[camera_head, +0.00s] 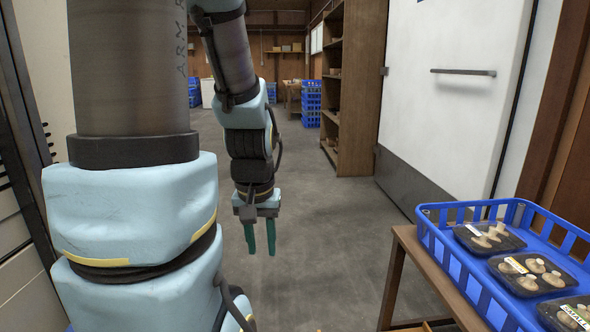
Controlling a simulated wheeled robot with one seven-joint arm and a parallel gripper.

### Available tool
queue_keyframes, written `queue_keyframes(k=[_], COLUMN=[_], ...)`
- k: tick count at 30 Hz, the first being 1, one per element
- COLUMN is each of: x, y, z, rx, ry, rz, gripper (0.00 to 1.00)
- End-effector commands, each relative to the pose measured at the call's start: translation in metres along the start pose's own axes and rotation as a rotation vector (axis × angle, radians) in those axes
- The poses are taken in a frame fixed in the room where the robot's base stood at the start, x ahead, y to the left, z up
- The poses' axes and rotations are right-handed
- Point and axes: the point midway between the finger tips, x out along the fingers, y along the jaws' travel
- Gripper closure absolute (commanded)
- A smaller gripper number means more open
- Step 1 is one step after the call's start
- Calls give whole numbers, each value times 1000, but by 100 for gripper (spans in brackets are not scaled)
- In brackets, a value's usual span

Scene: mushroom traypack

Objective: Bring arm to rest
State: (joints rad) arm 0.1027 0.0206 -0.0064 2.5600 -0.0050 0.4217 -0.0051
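My gripper (260,237) hangs down in front of me near the middle of the head view, over the open floor. Its two green fingers point downward with a gap between them, and nothing shows between them. My arm fills the left part of the view, with the forearm coming down to the gripper.
A blue crate (434,234) with several black trays of mushrooms (491,236) stands on a wooden table (408,238) at the right. A white door (455,100) and a wooden shelf (357,90) are behind. Stacked blue crates (311,103) stand far back. The grey floor (325,225) is clear.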

Motion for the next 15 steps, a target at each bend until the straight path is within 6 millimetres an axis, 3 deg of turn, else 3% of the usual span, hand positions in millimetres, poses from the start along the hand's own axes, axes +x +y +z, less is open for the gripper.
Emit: queue_keyframes(k=[1, 3, 12, 15], x=[-33, -55, -146, -162], y=[0, 0, 0, 1], z=[-5, -8, -20, -23], rx=[0, 0, 0, 0], ry=[0, 0, 0, 0], rz=[0, 0, 0, 0], gripper=[64, 64, 64, 64])
